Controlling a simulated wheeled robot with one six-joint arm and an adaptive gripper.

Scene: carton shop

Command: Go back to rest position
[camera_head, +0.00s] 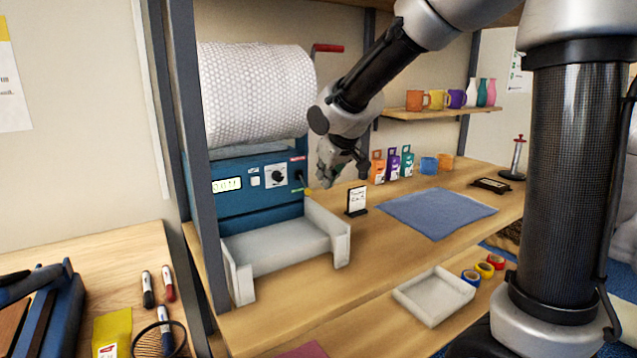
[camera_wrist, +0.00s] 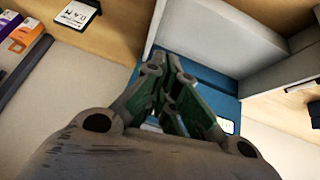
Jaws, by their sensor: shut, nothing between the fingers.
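My gripper (camera_head: 334,178) hangs at the end of my arm, in front of the right side of the blue dispenser machine (camera_head: 262,187) in the head view. In the wrist view my gripper (camera_wrist: 172,68) has its fingers together with nothing between them. The blue machine body (camera_wrist: 217,85) lies behind the fingers there. In the head view the machine has a display, a white button, a black knob and a yellow-tipped part beside my gripper. I cannot tell whether my gripper touches it.
A bubble-wrap roll (camera_head: 255,97) sits above the machine, with a white tray (camera_head: 285,245) in front. A small sign (camera_head: 356,200), small boxes (camera_head: 392,165) and a blue mat (camera_head: 437,212) are on the bench. A shelf (camera_head: 440,112) with mugs is behind. A grey post (camera_head: 195,150) stands at left.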

